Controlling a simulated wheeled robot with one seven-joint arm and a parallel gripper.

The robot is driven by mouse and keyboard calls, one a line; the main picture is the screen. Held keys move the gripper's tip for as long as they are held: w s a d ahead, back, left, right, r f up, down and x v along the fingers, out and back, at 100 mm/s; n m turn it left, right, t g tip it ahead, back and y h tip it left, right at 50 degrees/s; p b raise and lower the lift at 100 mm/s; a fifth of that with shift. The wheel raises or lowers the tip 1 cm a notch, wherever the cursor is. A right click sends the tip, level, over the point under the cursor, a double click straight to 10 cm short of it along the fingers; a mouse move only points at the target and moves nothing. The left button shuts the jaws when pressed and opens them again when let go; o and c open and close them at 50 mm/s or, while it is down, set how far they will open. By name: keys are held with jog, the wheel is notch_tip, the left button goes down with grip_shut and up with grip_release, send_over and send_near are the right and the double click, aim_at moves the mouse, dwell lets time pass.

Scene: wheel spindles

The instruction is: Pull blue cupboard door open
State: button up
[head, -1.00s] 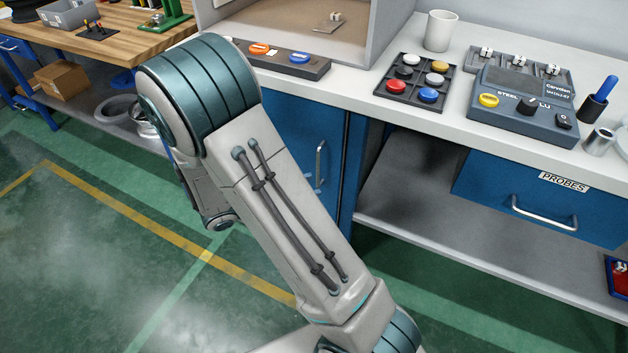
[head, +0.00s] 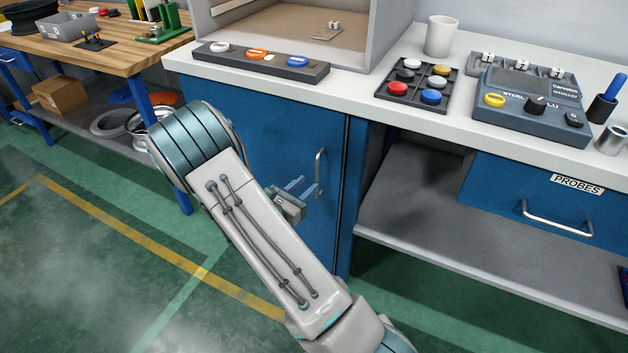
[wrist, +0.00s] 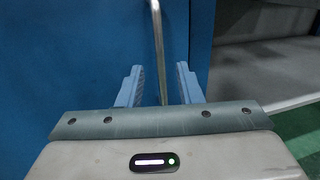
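The blue cupboard door (head: 255,130) is closed, below the white counter at centre. Its vertical metal handle (head: 319,172) is near the door's right edge. My gripper (head: 300,184) is in front of the door, just left of and close to the handle in the head view; my arm hides part of the door's lower left. In the wrist view my gripper (wrist: 158,85) has its two blue fingers apart, and the handle bar (wrist: 158,45) runs down into the space between them. I cannot tell whether the fingertips reach past the bar. Nothing is gripped.
An open shelf (head: 420,210) and a blue PROBES drawer (head: 530,200) lie right of the cupboard. A wooden workbench (head: 110,45) stands at the left. The counter (head: 350,92) holds button trays and a meter. Green floor in front is clear.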

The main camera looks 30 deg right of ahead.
aim_at(314, 179)
jog(key=shift+x, duration=2.15)
grip_shut()
